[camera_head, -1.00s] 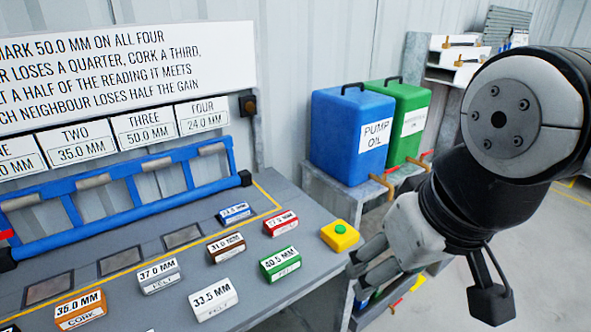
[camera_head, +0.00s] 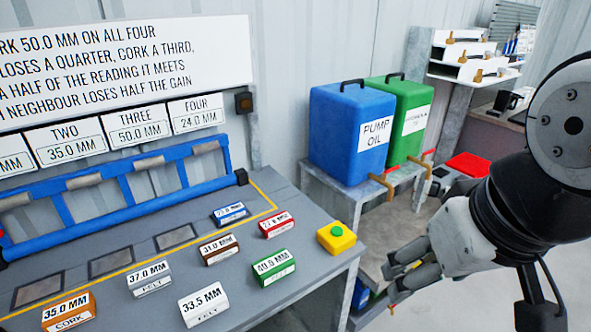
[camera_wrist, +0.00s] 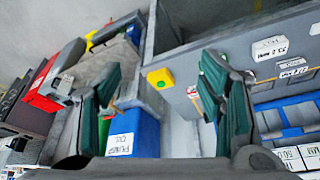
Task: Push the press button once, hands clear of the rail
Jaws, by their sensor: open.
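The press button is a green cap on a yellow box (camera_head: 337,238) at the right front corner of the grey bench. It also shows in the wrist view as a yellow box (camera_wrist: 160,79) between and beyond my fingers. My gripper (camera_head: 392,278) is open and empty, to the right of the button and off the bench edge, apart from it. In the wrist view my two fingers (camera_wrist: 165,95) stand wide apart. The blue rail (camera_head: 120,216) runs along the back of the bench, well away from my gripper.
Labelled blocks such as the green one (camera_head: 274,267) and the white one (camera_head: 203,303) lie on the bench left of the button. A blue pump oil can (camera_head: 345,150) and a green can (camera_head: 410,125) stand on a shelf behind. Open floor lies at the right.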

